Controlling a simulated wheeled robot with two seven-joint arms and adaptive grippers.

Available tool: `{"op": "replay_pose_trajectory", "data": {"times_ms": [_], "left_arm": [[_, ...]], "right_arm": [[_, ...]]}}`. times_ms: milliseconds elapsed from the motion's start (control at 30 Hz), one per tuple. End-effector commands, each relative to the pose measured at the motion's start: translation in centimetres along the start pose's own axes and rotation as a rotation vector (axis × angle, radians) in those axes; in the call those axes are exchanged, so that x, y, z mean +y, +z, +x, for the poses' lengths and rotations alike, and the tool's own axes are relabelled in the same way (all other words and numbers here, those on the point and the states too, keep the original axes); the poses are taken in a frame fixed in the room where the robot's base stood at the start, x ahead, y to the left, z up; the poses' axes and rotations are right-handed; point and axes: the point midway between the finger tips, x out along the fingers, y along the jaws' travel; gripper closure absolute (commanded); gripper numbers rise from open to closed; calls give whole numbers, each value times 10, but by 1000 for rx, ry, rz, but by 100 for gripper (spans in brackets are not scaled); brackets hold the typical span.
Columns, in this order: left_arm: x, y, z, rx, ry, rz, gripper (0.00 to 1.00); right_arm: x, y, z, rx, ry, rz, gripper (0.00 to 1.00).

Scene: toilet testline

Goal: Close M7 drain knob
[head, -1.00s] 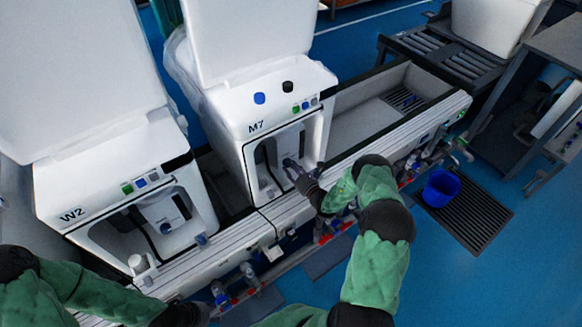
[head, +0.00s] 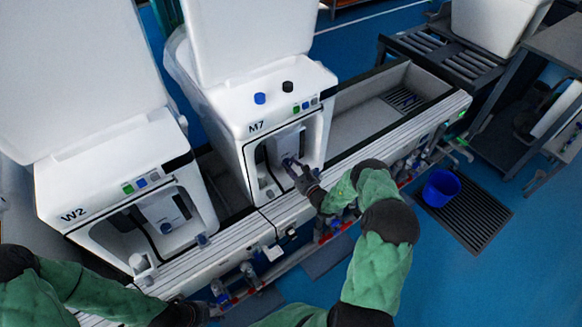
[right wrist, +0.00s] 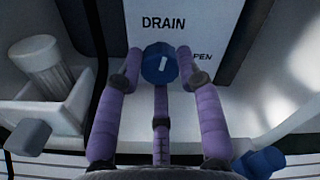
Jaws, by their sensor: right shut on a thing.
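The M7 unit (head: 270,115) is a white toilet test box with an open front bay. In the right wrist view the drain knob (right wrist: 159,63) is round and dark blue with a white mark on its face, on a white plate (right wrist: 190,30) lettered DRAIN and partly OPEN. My right gripper (head: 293,163) reaches into the M7 bay. In the right wrist view its purple fingers (right wrist: 159,78) are closed around the knob. The knob is hidden by my gripper in the head view. My left gripper (head: 185,312) is low at the left, dark and unclear.
The W2 unit (head: 115,180) stands to the left with its own open bay. A second blue knob (right wrist: 260,163) and a white cup in a holder (right wrist: 50,70) flank the fingers. A blue bucket (head: 441,186) stands on a floor grate at the right.

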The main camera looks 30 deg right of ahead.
Motion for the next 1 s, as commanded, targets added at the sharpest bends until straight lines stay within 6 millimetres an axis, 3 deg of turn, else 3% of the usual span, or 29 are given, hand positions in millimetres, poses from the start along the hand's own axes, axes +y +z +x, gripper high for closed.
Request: {"op": "replay_pose_trajectory", "data": {"times_ms": [400, 933, 967, 1000], "left_arm": [[0, 0, 0, 0, 0, 0, 60], [0, 0, 0, 0, 0, 0, 60], [0, 0, 0, 0, 0, 0, 60], [0, 0, 0, 0, 0, 0, 60]], "right_arm": [[5, -4, -3, 11, 7, -169, 96], [4, -4, -3, 12, 6, -190, 96], [4, -4, -3, 12, 6, -190, 58], [4, -4, -3, 11, 6, -190, 46]]}}
